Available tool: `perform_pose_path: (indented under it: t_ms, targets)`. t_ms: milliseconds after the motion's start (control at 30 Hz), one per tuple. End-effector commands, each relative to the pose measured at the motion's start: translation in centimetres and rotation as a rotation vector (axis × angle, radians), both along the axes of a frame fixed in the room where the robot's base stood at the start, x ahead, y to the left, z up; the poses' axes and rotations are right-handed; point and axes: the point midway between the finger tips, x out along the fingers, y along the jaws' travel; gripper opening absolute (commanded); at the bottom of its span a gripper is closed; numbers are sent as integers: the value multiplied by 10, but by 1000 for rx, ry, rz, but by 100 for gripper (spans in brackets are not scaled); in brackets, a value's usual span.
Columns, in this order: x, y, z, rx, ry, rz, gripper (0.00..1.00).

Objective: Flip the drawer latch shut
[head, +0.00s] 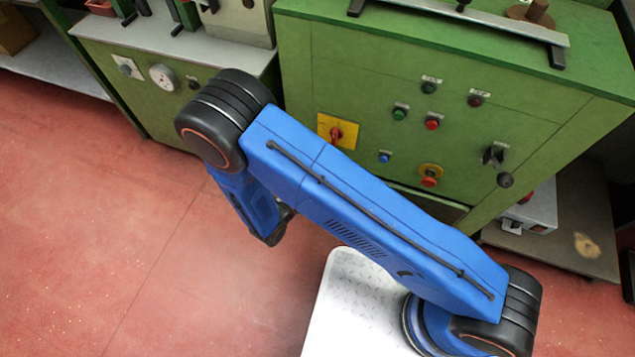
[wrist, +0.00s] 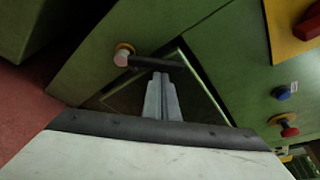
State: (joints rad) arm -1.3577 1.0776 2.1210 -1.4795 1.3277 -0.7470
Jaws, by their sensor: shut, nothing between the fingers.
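In the wrist view, a dark bar-shaped latch (wrist: 158,64) runs sideways from a pale knob with an orange ring (wrist: 123,55) on the green cabinet front. The bar's right end lies over the corner of a dark framed panel (wrist: 190,95), which seems to be the drawer front. My gripper (wrist: 160,76) is shut and empty. Its fingertips are just below the middle of the bar; whether they touch it I cannot tell. In the head view my blue arm covers the latch area, and the fingertips are not clear.
The green cabinet (head: 350,60) carries a yellow plate with a red switch (head: 337,132), several buttons and a black knob (head: 493,155). In the wrist view a blue button (wrist: 282,93) and a red button (wrist: 289,130) are right of the panel. Red floor (head: 130,240) is clear at left.

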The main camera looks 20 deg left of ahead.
Motion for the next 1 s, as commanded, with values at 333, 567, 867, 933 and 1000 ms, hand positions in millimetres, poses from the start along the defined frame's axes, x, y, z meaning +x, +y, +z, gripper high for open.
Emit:
perform_pose_path:
  t_ms: [333,567,867,933,1000]
  targets:
    - [0,1,1,-1,0,0,0]
    - [0,2,2,-38,3,-1,0]
    - [0,4,5,-82,7,-1,0]
    - [0,4,6,-99,8,0,0]
    - [0,5,7,-123,9,0,0]
